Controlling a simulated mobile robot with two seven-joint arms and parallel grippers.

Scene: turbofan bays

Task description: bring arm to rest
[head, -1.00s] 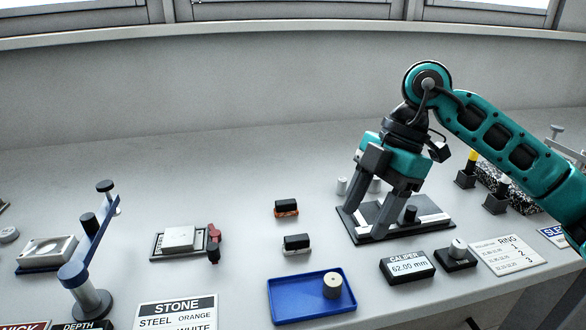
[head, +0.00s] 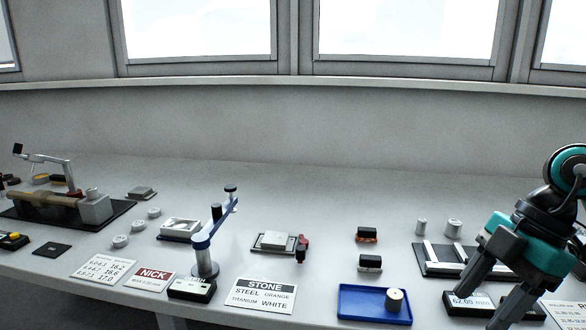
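My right gripper (head: 483,309) is at the lower right of the head view, on its teal and black arm (head: 535,232). Part of the plate and display is hidden behind the gripper. My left gripper is not in view.
A blue tray (head: 352,309) holding a round metal piece (head: 394,300) lies left of the gripper. A blue-armed stand (head: 206,258), a STONE card (head: 263,295) and a long fixture (head: 55,203) are farther left. The bench's back strip is clear.

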